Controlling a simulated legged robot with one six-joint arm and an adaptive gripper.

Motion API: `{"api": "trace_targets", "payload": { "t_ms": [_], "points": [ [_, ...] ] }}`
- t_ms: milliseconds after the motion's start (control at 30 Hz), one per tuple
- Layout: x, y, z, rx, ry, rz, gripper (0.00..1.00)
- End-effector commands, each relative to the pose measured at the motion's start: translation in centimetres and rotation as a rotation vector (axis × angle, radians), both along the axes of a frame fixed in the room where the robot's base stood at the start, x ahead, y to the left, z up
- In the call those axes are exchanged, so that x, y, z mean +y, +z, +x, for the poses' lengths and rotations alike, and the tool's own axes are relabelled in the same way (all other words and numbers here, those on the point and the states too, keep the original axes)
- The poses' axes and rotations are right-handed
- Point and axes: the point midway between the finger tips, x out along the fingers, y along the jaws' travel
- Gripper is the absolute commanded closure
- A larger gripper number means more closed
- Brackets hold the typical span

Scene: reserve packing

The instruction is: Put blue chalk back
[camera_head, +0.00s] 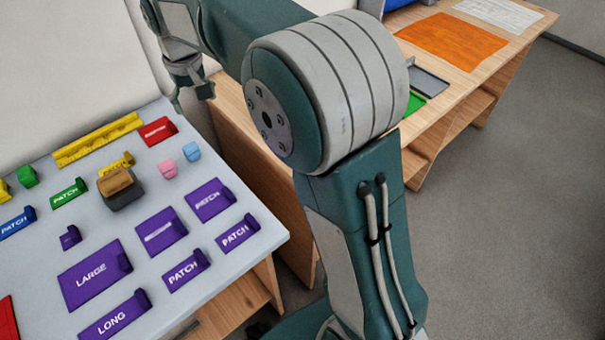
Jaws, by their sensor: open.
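A small light-blue block (192,151), which looks like the blue chalk, sits near the right back edge of the grey tabletop (215,282). A pink block (167,169) lies just left of and in front of it. My gripper (193,97) hangs from my arm at the upper middle, beyond the tabletop's back right corner and apart from the blue block. It is open, and I see nothing between its fingers. My arm's large joint and links cover the middle of the view and part of the wooden desk behind.
Purple labelled pieces (95,275) fill the tabletop's front. A red piece (157,131), a yellow strip (99,140) and a brown block on a dark base (118,187) stand nearby. The wooden desk (435,125) holds an orange sheet (451,39) and a grey tray (428,82).

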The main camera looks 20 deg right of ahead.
Motion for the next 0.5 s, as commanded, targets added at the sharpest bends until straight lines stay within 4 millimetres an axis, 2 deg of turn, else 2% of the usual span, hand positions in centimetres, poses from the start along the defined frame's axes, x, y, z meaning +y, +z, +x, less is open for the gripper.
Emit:
{"api": "trace_targets", "payload": {
  "t_ms": [33,200,333,500],
  "points": [
    [-1.1,1.2,-1.6,-0.023,-0.014,0.005,0.13],
    [-4.0,3.7,-6.5,-0.089,-0.054,0.017,0.13],
    [-6.0,4.7,-10.5,-0.143,-0.083,0.025,0.13],
    [-8.2,4.9,-16.0,-0.211,-0.122,0.033,0.13]
  ]
}}
